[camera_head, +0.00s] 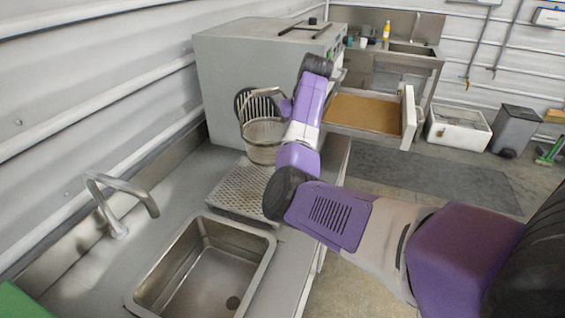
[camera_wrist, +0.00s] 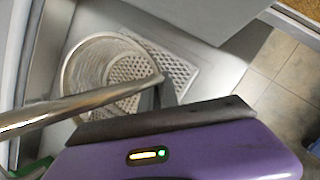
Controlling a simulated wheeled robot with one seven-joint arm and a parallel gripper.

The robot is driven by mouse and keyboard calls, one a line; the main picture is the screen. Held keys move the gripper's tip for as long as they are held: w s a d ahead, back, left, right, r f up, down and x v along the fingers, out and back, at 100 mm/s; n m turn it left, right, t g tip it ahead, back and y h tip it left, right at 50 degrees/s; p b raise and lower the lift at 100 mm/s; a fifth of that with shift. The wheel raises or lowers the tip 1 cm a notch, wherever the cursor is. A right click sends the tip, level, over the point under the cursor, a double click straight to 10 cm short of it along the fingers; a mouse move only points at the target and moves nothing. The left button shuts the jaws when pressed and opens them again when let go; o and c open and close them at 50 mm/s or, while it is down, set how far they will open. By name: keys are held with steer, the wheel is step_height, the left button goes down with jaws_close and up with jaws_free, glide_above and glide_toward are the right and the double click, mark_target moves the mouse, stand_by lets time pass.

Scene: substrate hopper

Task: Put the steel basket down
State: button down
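The steel basket (camera_head: 262,152) is a round mesh basket with a raised handle, and it looks upright. My gripper (camera_head: 286,106) is at its handle, on the right side. In the wrist view the basket (camera_wrist: 88,62) shows from above, and its thick handle runs to my gripper (camera_wrist: 160,95), which looks shut on it. The fingertips are partly hidden. The basket is over the back part of a perforated steel drain tray (camera_head: 232,190), which also shows in the wrist view (camera_wrist: 172,68). I cannot tell whether the basket touches the tray.
A sink basin (camera_head: 205,268) with a tap (camera_head: 118,205) lies in front of the tray. A large grey cabinet (camera_head: 225,80) stands behind the basket. A dark round slotted thing (camera_head: 258,103) is behind the handle. An open drawer (camera_head: 365,115) is to the right of my arm.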

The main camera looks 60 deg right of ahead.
steer(key=f, duration=0.6)
steer(key=shift+w+a+f+p, duration=0.2)
steer(key=shift+f+p, duration=0.1)
steer(key=shift+p, duration=0.1)
steer(key=shift+s+d+f+p, duration=0.1)
steer(key=shift+f+p, duration=0.2)
steer(key=shift+f, duration=2.2)
steer(key=shift+f, duration=0.1)
steer(key=c, duration=1.6)
jaws_free()
steer(key=shift+f, duration=0.1)
steer(key=b+v, duration=0.1)
steer(key=v, duration=1.1)
